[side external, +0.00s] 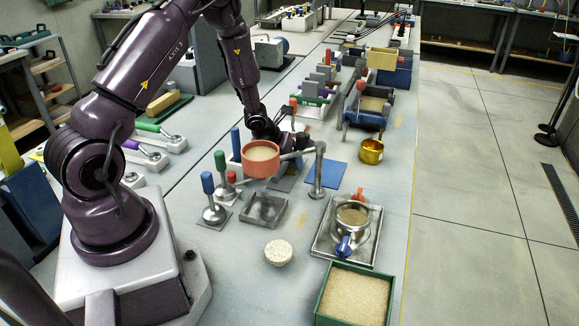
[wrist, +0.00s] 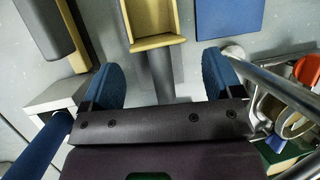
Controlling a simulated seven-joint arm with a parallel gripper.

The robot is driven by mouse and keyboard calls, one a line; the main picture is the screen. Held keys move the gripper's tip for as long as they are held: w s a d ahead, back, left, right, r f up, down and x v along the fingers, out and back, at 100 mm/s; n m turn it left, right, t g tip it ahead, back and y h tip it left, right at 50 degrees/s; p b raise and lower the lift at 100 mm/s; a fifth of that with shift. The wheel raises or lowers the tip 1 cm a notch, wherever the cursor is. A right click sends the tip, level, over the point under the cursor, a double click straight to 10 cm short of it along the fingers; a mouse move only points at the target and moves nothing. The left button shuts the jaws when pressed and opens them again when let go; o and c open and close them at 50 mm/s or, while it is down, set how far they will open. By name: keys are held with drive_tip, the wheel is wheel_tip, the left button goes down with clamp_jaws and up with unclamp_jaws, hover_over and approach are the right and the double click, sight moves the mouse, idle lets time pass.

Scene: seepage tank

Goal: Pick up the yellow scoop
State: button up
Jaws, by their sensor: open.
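The yellow scoop (wrist: 157,42) shows at the top middle of the wrist view, with an open tray-like bowl and a grey handle (wrist: 160,78) running down toward my gripper (wrist: 161,76). My gripper is open, with one blue fingertip on each side of the handle and visible gaps on both sides. The palm hides the handle's lower end. I cannot tell how far the fingertips are above the surface. In the side view my gripper (side external: 292,143) is low behind the orange pot, and I cannot make out the scoop there.
An orange pot (side external: 260,162) on a metal stand and a post with a pipe (side external: 319,168) stand close to my gripper. A blue mat (side external: 334,174) lies beside the post. A brass cup (side external: 371,151) is to the right. A green sand box (side external: 354,294) is in front.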

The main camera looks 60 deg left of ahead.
drive_tip(key=shift+x, duration=1.15)
drive_tip(key=shift+r, duration=0.1)
drive_tip(key=c, duration=1.1)
drive_tip(key=shift+w+r, duration=0.1)
drive_tip(key=shift+r, duration=0.2)
drive_tip(key=c, duration=0.3)
drive_tip(key=shift+r, duration=0.4)
drive_tip(key=shift+c, duration=0.6)
wheel_tip(320, 180, up, 9)
drive_tip(key=shift+f, duration=0.2)
